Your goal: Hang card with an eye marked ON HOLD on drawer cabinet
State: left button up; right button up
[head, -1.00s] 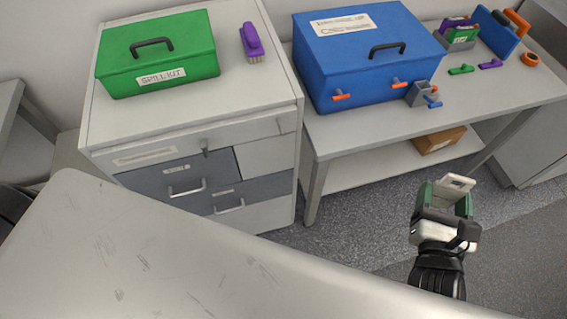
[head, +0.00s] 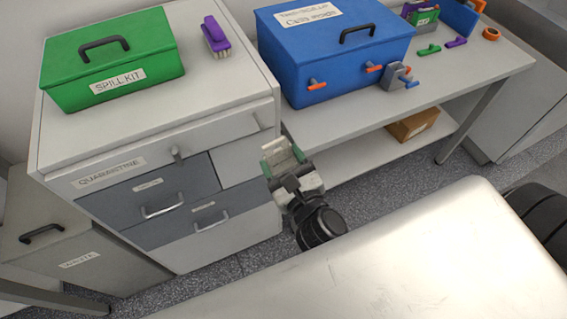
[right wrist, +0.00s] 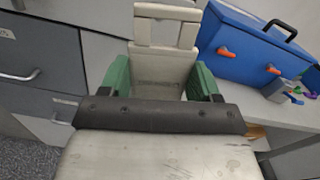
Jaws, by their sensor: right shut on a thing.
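The drawer cabinet (head: 205,95) stands at the left in the head view, labelled QUARANTINE, with grey drawers below. Two small hooks stick out of its upper front, a left hook (head: 176,154) and a right hook (head: 257,121); both look bare. My right gripper (head: 283,162) is shut on a pale card (right wrist: 163,68), just right of the cabinet's front right corner and apart from it. The card stands up between the green fingertips, with a rectangular eye at its top. Its lettering is too faint to read. My left gripper is not in view.
A green SPILL KIT box (head: 110,62) and a purple brush (head: 215,37) sit on the cabinet. A blue box (head: 335,55) stands on the bench (head: 465,80) to the right. A waste bin (head: 85,262) stands at the cabinet's left. Floor shows before the cabinet.

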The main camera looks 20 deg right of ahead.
jog(key=shift+w, duration=0.9)
jog(key=shift+w+f, duration=0.1)
jog(key=shift+w, duration=0.85)
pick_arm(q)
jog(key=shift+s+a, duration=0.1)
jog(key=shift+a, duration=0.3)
pick_arm(e)
jog(key=shift+w+a+f, duration=0.1)
jog(key=shift+w+f, duration=0.1)
jog(key=shift+w, duration=0.6)
jog(key=shift+w+d+f, duration=0.1)
jog(key=shift+w+f, duration=0.15)
jog(key=shift+w, duration=0.55)
jog(key=shift+w+a+f, duration=0.1)
jog(key=shift+w+f, duration=0.1)
jog(key=shift+w, duration=0.6)
jog(key=o, duration=1)
jog(key=shift+c, duration=0.2)
